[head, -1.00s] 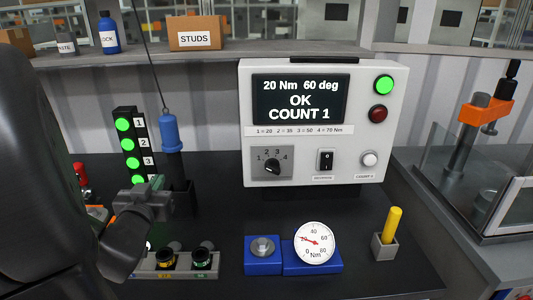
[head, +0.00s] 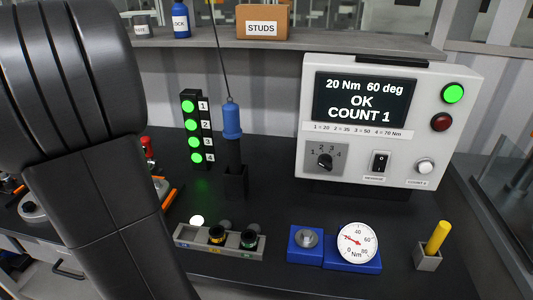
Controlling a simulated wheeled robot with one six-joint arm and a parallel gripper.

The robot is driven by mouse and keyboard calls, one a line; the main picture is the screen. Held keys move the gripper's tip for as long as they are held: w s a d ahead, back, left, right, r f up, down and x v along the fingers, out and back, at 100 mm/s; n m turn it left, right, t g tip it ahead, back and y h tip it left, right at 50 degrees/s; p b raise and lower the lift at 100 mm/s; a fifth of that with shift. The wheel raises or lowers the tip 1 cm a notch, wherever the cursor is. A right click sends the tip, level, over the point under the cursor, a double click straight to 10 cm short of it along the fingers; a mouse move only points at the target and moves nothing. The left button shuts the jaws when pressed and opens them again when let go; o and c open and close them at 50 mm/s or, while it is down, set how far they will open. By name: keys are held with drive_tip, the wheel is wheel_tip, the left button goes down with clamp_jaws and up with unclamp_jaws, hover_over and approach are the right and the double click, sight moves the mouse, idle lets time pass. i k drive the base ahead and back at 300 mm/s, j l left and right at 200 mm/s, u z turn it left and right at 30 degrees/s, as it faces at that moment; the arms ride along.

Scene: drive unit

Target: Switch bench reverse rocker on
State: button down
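The reverse rocker (head: 380,163) is a small black switch with a pale mark near its top. It sits low on the front of the white controller box (head: 450,125), above a small label too blurred to read surely. Which side of the rocker is pressed is too small to tell. The screen (head: 362,98) reads 20 Nm 60 deg, OK, COUNT 1. My gripper is not in view. My arm fills the left of the picture and runs out past the bottom edge, well left of the box.
A selector knob (head: 325,161) is left of the rocker and a white button (head: 424,166) right of it. A blue hanging tool (head: 232,122), socket tray (head: 190,238), dial gauge (head: 358,242) and yellow-handled piece (head: 437,237) stand around. Bench before the box is partly clear.

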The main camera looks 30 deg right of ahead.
sight(381, 161)
drive_tip(key=l+z, duration=0.1)
drive_tip(key=z, duration=0.35)
drive_tip(key=k+l+z, duration=0.25)
drive_tip(key=l, duration=0.25)
drive_tip(key=l+z, duration=0.25)
drive_tip(key=l, duration=0.3)
drive_tip(key=k+l+z, duration=0.2)
drive_tip(key=l, duration=1)
